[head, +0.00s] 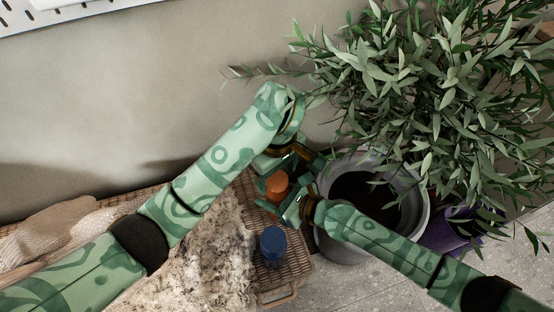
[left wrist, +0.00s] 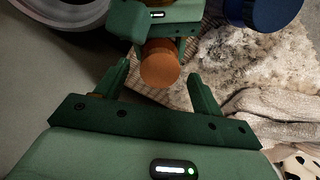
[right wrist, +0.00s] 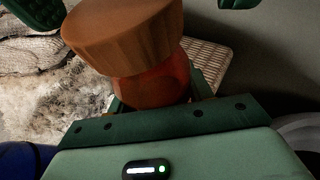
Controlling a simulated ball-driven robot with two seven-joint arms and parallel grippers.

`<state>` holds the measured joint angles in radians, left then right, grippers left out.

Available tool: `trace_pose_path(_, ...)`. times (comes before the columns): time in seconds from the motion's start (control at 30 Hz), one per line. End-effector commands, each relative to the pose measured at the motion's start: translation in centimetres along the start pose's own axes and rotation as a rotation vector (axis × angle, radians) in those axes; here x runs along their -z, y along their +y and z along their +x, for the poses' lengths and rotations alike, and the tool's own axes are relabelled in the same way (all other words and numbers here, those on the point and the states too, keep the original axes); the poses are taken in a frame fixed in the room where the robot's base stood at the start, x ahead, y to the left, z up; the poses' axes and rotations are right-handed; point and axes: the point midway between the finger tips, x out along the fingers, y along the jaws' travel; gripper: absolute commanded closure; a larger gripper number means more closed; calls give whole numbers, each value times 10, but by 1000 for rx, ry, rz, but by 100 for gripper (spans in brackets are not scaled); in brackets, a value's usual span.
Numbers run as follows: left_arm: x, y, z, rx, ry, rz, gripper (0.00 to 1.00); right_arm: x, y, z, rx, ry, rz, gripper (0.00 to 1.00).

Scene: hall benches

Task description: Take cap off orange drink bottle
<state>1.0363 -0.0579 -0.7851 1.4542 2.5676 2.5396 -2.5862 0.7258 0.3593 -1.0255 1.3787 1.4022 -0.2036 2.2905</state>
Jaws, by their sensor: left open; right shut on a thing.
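The orange drink bottle has a broad orange-brown cap (head: 277,181). In the right wrist view the cap (right wrist: 125,32) sits on the orange bottle body (right wrist: 155,84). My right gripper (head: 284,202) is shut on the bottle body below the cap. My left gripper (head: 292,164) is open close to the cap. In the left wrist view its two fingers (left wrist: 158,84) stand apart, with the cap (left wrist: 160,63) between and beyond their tips, and they do not appear to touch it. The grip on the bottle is partly hidden.
A blue-topped container (head: 272,243) stands near the held bottle on a wicker surface (head: 279,292) with a shaggy fleece (head: 205,262). A grey pot (head: 415,208) with a leafy plant (head: 440,90) stands close on the right. A knitted cloth (head: 45,232) lies at left.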

Motion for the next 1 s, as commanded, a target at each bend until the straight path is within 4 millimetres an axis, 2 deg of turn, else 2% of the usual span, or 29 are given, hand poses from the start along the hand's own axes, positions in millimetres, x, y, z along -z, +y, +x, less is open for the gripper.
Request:
trace_pose_path(0.13, -1, 0, 10, 0, -1, 0, 32, 0, 0, 0, 0, 0, 0, 100)
trace_pose_path(0.37, 0, 0, 11, 0, 1, -1, 32, 0, 0, 0, 0, 0, 0, 100)
trace_pose_path(0.4, 0, 0, 11, 0, 1, -1, 35, 0, 0, 0, 0, 0, 0, 100)
trace_pose_path(0.57, 0, 0, 11, 0, 1, -1, 79, 0, 0, 0, 0, 0, 0, 100)
trace_pose_path(0.6, 0, 0, 11, 0, 1, -1, 82, 0, 0, 0, 0, 0, 0, 100)
trace_pose_path(0.87, 0, 0, 11, -1, 0, -42, 83, 0, 0, 0, 0, 0, 0, 100)
trace_pose_path(0.97, -2, 0, 11, -2, -4, -261, 83, 0, 0, 0, 0, 0, 0, 100)
trace_pose_path(1.0, -2, 0, 11, -2, -6, -402, 83, 0, 0, 0, 0, 0, 0, 100)
